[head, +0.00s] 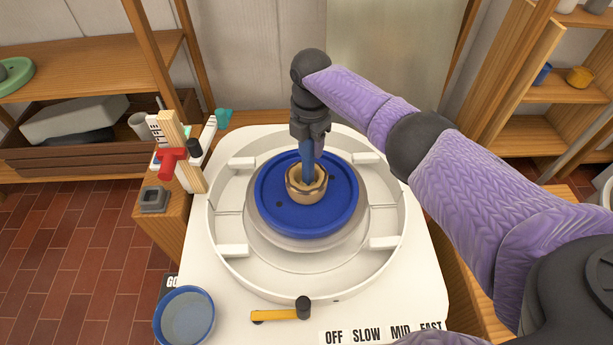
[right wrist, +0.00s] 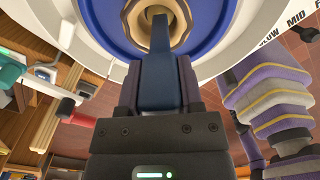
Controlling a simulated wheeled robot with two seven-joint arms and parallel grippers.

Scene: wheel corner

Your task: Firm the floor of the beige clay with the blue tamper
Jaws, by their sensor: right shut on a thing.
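The beige clay (head: 292,191) is a small, thick-walled ring with a hollow middle. It sits at the centre of the round blue disc (head: 337,208) on the wheel. My right gripper (head: 309,136) is directly above it, shut on the blue tamper (head: 308,165), which points down. The tamper's lower end is inside the clay's hollow. Whether it touches the floor is hidden. In the right wrist view the tamper (right wrist: 161,38) runs from between the fingers into the clay (right wrist: 182,20).
A white splash pan (head: 221,237) rings the wheel. A blue-rimmed bowl (head: 184,318) stands at the front left, near a yellow lever with a black knob (head: 285,314). A wooden post with a red clamp (head: 171,164) and a small grey block (head: 154,199) stand at left.

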